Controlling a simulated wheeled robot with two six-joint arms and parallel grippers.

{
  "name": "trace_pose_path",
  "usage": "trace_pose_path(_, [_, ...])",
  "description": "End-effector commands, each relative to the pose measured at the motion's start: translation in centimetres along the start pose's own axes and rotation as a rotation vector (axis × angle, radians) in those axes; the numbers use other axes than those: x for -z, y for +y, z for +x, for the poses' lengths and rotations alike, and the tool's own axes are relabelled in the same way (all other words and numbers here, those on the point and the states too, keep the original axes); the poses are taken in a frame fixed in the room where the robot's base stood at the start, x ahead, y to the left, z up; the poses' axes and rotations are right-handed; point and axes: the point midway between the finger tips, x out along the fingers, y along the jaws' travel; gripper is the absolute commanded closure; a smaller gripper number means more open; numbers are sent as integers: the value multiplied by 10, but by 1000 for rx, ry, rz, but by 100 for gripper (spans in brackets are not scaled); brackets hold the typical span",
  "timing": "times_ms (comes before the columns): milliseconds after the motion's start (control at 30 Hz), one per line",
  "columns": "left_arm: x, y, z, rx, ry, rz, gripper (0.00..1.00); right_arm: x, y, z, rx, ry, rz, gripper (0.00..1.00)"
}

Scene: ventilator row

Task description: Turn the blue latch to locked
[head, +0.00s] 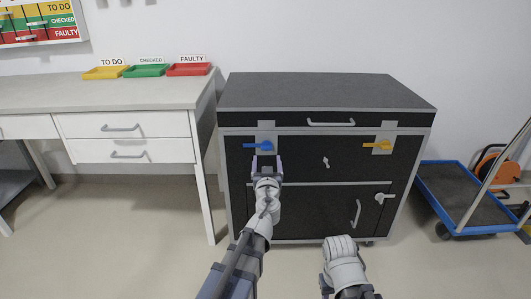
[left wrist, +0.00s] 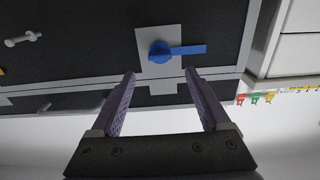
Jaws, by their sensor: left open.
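The blue latch (head: 256,145) is on the upper left front of the black cabinet (head: 300,210). Its lever lies level, pointing left in the head view from a round pivot on a grey plate. In the left wrist view, which is turned over, the blue latch (left wrist: 185,50) points right. My left gripper (head: 267,161) is open and empty, just below the latch in the head view. In the left wrist view its two fingers (left wrist: 160,72) are apart on the pivot side, with nothing between them. I cannot tell a touch.
A yellow latch (head: 378,145) sits on the cabinet's right side, also level. Handles (head: 331,124) and knobs (head: 326,162) stand out from the front. A white desk (head: 130,122) with trays is at left, a blue trolley (head: 455,200) at right. The floor in front is clear.

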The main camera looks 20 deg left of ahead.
Motion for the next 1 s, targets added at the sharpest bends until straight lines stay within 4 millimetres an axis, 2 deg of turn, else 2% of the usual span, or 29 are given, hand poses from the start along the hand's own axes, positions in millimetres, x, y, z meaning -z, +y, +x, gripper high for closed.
trace_pose_path(500, [0,0,70,1,0,0,20,0,0,0,0,0,0,55])
trace_pose_path(833, [0,0,74,1,0,0,20,0,0,0,0,0,0,55])
trace_pose_path(1000, [0,0,74,1,0,0,39,0,0,0,0,0,0,55])
